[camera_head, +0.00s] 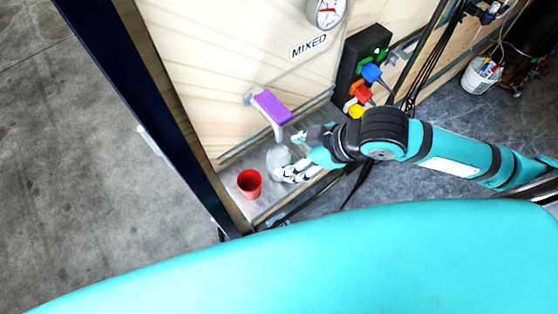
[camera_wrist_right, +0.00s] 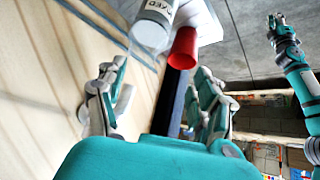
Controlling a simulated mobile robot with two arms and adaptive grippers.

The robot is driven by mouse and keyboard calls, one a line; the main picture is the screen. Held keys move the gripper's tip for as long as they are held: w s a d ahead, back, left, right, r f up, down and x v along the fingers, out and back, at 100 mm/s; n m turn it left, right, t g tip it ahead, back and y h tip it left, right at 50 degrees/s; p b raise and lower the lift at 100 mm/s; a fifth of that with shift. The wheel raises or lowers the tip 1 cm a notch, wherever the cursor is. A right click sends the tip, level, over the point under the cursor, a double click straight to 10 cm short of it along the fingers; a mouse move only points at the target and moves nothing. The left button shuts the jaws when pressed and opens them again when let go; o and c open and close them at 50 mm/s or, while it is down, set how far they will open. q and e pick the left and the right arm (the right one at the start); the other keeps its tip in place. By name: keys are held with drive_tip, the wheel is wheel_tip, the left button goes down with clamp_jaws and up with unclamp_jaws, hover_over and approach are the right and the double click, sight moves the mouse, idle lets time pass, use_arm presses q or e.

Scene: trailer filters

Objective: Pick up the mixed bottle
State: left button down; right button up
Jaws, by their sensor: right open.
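The mixed bottle (camera_head: 278,157) is a pale, clear bottle on the metal shelf below the purple-handled tap. In the right wrist view the bottle (camera_wrist_right: 153,22) shows a white label with part of the word MIXED, and its upper part is cut off by the frame. My right gripper (camera_head: 291,154) is open close beside the bottle, on its right in the head view. In the wrist view the bottle is beyond the open fingers (camera_wrist_right: 160,72), with nothing held. My left gripper (camera_wrist_right: 276,20) shows small at the upper right of the wrist view; its finger state is unclear.
A red cup (camera_head: 249,183) stands on the shelf left of the bottle. The purple tap handle (camera_head: 271,105) juts out above them from the wooden panel. A dark upright post (camera_head: 150,110) borders the shelf on the left. Coloured plugs (camera_head: 363,92) are on the panel right of the tap.

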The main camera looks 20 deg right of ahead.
sight(279, 164)
drive_tip(key=d+r+g, duration=0.1)
drive_tip(key=d+r, duration=0.1)
drive_tip(key=d, duration=0.4)
drive_tip(key=x, duration=0.6)
drive_tip(key=p+x, duration=0.1)
drive_tip(key=x, duration=0.4)
drive_tip(key=shift+s+f, duration=0.1)
drive_tip(key=shift+f, duration=0.45)
drive_tip(key=shift+p+x, duration=0.65)
drive_tip(key=shift+x, duration=2.05)
drive_tip(key=shift+r, duration=0.1)
drive_tip(key=shift+c, duration=0.4)
drive_tip(key=c, duration=1.1)
drive_tip(key=shift+r, duration=0.1)
